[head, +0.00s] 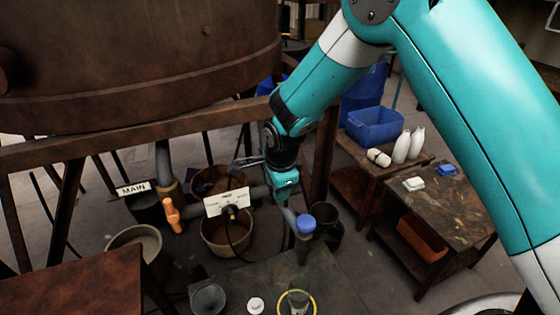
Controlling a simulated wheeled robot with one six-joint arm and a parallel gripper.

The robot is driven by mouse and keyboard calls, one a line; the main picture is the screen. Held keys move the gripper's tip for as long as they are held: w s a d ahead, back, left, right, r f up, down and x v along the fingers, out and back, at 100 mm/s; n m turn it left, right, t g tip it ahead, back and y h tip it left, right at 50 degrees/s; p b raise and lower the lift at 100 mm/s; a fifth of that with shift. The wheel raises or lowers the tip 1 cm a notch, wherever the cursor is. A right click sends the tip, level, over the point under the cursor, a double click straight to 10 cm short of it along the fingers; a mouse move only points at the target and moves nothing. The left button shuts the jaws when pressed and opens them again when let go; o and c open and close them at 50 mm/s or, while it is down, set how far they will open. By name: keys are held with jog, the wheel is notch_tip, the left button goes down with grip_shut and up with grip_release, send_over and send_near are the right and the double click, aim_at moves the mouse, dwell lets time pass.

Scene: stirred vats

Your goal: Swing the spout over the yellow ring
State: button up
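The yellow ring (313,303) lies on the dark table in the bottom middle, around the foot of a clear vessel (297,290). A grey pipe that looks like the spout (290,218) comes out from below my gripper and runs to a blue knob (305,224). This outer end is behind the ring, farther from the camera, and apart from it. My gripper (283,190) is at the pipe, left of and above the blue knob. Its fingers are small and partly hidden, so I cannot tell if it touches or grips the pipe.
An orange handle (172,215), a white dial plate (227,202) and a MAIN sign (133,188) are along the pipe. A grey funnel-like cup (208,299) and a white knob (256,304) are left of the ring. Buckets stand below; a brown vat (140,60) hangs above.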

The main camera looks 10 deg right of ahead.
notch_tip(320, 180, up, 12)
jog(key=s+b, duration=0.1)
jog(key=s, duration=0.1)
jog(key=shift+s+d+r+b, duration=0.2)
jog(key=shift+s+b, duration=0.05)
jog(key=shift+b, duration=0.05)
jog(key=s+d+r+n+y, duration=0.1)
jog(key=s+r+n, duration=0.1)
jog(key=s+n, duration=0.5)
jog(key=s+d+r+n+g+y, duration=0.1)
jog(key=s+r+n, duration=0.1)
jog(key=s+n, duration=0.6)
jog(key=s+d+r+n+g+y, duration=0.1)
jog(key=s+r+n, duration=0.2)
jog(key=s+n, duration=0.5)
jog(key=s, duration=0.3)
jog(key=shift+d+y, duration=0.3)
jog(key=shift+y, duration=0.1)
